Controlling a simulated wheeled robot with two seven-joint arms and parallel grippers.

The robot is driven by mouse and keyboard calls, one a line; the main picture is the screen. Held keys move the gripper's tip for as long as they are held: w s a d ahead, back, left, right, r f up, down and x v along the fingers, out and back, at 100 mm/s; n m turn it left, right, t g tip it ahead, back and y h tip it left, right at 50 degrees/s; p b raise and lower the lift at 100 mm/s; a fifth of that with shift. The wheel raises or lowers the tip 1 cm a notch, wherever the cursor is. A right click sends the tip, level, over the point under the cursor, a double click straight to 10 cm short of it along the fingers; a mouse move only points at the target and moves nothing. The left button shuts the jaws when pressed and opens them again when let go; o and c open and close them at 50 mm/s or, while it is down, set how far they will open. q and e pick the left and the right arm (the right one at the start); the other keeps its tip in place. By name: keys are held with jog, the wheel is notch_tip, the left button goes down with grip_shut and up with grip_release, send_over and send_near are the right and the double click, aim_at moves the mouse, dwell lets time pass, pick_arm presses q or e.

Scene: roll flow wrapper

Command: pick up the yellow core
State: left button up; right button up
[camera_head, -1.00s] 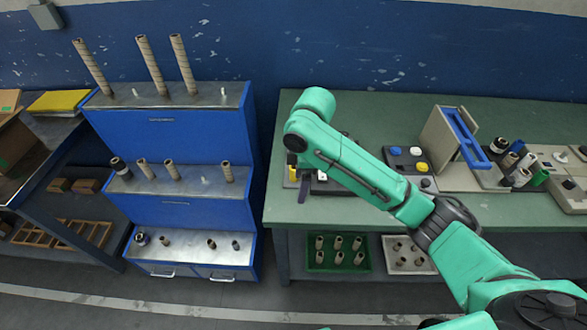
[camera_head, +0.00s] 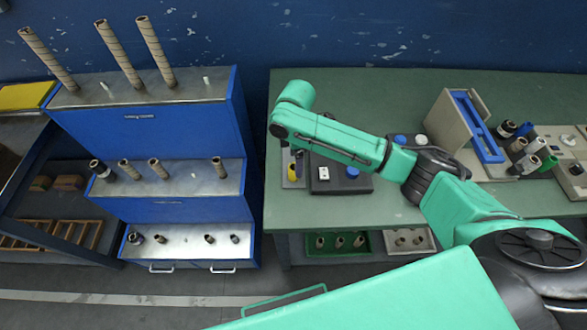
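A small yellow item (camera_head: 292,172) stands upright at the left end of the green table, beside a purple one (camera_head: 300,160). I cannot tell whether the yellow item is a core. No other clearly yellow core shows. One of my green arms comes in from the right and reaches over the table, its far end above and just behind the yellow item. No gripper fingers show on it. My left gripper is out of view.
A blue stepped rack (camera_head: 150,215) at left holds several cardboard cores. The table (camera_head: 400,90) carries a black box (camera_head: 340,182), a beige machine (camera_head: 450,130) and several rolls. A green bin (camera_head: 335,252) and a white bin (camera_head: 425,248) stand below.

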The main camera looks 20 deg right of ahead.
aim_at(294, 172)
notch_tip(294, 172, down, 4)
jog(key=shift+a+f+p, duration=0.1)
jog(key=shift+f+p, duration=0.1)
jog(key=shift+p, duration=0.3)
jog(key=shift+f, duration=0.1)
jog(key=shift+c, duration=1.3)
grip_shut()
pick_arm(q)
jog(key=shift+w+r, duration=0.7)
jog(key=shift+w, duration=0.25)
